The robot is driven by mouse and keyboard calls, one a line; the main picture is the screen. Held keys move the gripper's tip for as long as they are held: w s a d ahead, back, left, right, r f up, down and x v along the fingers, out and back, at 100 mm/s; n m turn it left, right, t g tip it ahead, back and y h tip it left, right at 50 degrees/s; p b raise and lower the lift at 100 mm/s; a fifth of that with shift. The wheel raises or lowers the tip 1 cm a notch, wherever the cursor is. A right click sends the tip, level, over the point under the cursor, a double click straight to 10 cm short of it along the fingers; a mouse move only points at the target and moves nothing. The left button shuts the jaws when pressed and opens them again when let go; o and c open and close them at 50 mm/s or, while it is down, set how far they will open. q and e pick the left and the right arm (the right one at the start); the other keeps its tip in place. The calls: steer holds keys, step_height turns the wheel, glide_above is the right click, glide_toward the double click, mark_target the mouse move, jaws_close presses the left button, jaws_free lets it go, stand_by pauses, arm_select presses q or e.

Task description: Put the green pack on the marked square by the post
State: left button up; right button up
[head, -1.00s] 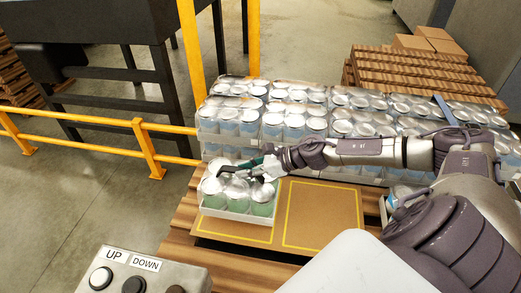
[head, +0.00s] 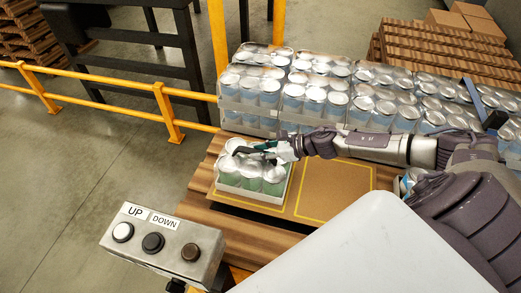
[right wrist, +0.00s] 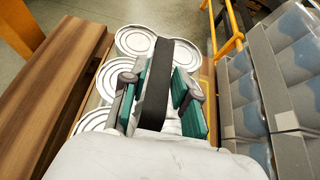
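The green pack (head: 250,186), several silver-topped cans with green sides in a tray, sits upright inside the left yellow-marked square (head: 238,205) on a brown sheet, near the yellow post (head: 219,40). A black strap (right wrist: 156,75) runs over its can tops. My right gripper (head: 257,151) is at the top of the pack. In the right wrist view, its teal-padded fingers (right wrist: 162,85) are on either side of the strap, with a visible gap at the right. It looks open. My left gripper is not in view.
Blue-can packs (head: 300,90) stand in a row behind. A second marked square (head: 335,190) at the right is empty. A button box (head: 163,243) stands in front, and a yellow rail (head: 100,103) runs along the left.

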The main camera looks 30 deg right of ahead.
steer(key=shift+o, duration=1)
steer(key=shift+r, duration=0.1)
steer(key=shift+s+d, duration=0.35)
steer(key=b+v, duration=0.2)
steer(key=v, duration=0.3)
steer(key=shift+s+b, duration=0.2)
steer(key=shift+b, duration=0.15)
steer(key=shift+r+p+v, duration=0.25)
steer(key=shift+p+v, duration=1.15)
steer(key=shift+v, duration=1.55)
steer(key=shift+w, duration=0.15)
